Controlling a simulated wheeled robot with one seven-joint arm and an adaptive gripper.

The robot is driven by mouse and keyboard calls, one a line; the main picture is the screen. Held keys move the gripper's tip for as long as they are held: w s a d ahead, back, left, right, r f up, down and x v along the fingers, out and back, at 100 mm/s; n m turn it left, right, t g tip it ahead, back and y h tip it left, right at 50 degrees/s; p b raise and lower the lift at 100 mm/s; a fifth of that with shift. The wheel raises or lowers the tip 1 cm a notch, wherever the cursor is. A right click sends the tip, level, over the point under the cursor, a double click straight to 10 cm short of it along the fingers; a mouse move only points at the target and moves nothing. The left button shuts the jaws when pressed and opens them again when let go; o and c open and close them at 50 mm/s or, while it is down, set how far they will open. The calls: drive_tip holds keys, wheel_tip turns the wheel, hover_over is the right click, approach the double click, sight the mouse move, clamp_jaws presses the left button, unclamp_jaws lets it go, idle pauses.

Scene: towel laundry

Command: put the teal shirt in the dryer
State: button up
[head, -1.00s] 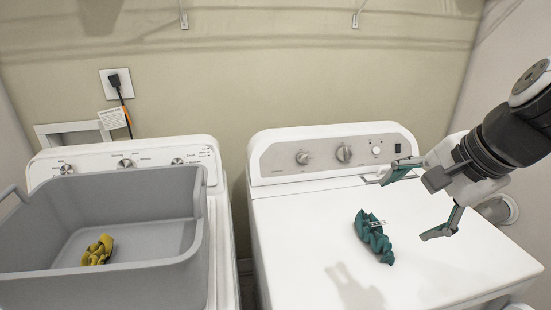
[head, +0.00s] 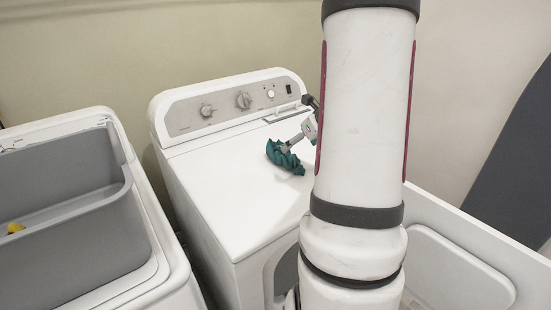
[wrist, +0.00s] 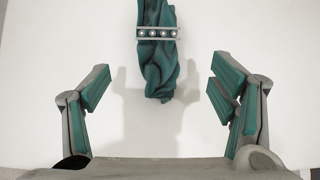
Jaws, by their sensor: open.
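The teal shirt (head: 280,157) is a crumpled bundle lying on the white top of the dryer (head: 215,175). In the wrist view the shirt (wrist: 157,65) is at the upper middle, with a pale dotted band across it. My gripper (wrist: 160,82) is open, its two teal-padded fingers spread wide either side of the shirt's near end. The shirt's far end runs out of that view. In the head view one finger of my gripper (head: 288,148) shows right at the shirt; my arm hides much of the rest. I cannot tell if they touch.
The dryer's front door (head: 455,270) stands open at the lower right, with the front opening partly hidden behind my arm. The control panel (head: 235,103) rises behind the dryer top.

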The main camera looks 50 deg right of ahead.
sight(287, 154)
drive_tip(key=b+x, duration=0.1)
drive_tip(key=x, duration=0.8)
drive_tip(key=shift+w+f, duration=0.1)
drive_tip(key=shift+f, duration=0.1)
drive_tip(key=shift+a, duration=0.1)
drive_tip(key=c, duration=1.4)
drive_tip(key=shift+c, duration=1)
drive_tip(key=shift+r, duration=0.15)
